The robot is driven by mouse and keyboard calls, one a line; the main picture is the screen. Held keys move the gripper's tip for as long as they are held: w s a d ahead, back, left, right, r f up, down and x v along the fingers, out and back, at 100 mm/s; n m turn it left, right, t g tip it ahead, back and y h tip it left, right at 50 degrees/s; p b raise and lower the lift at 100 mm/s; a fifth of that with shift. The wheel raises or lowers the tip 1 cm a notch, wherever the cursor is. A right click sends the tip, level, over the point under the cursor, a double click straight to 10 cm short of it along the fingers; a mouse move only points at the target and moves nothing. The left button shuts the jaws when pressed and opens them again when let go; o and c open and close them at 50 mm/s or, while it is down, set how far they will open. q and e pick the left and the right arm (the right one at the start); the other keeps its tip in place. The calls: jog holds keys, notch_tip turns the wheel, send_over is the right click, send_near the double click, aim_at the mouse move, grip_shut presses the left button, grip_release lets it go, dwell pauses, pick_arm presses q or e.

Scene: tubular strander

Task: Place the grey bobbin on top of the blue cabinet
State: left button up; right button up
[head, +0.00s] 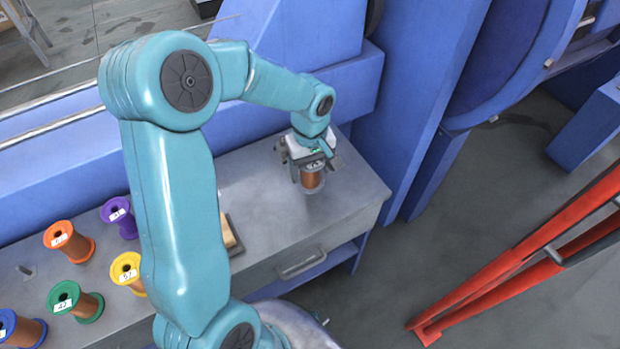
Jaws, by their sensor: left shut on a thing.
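My left gripper (308,168) is shut on the grey bobbin (312,181), which has copper-coloured wire and a pale grey lower flange. The bobbin is upright above the right end of a grey bench top (265,200); I cannot tell whether its flange touches the surface. The gripper covers its upper part. No separate blue cabinet stands out clearly; large blue housings (420,80) rise behind and to the right of the bench. My right gripper is not in view.
The bench has a drawer handle (301,264). Red rails (520,255) slope across the floor at right.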

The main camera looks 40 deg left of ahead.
aim_at(310, 179)
pick_arm(q)
notch_tip(310, 179, down, 4)
jog(key=shift+s+r, duration=0.1)
jog(key=shift+b, duration=0.3)
jog(key=o, duration=0.8)
jog(key=shift+f, duration=0.25)
jog(key=o, duration=0.5)
jog(key=shift+c, duration=0.2)
jog(key=shift+r, duration=0.1)
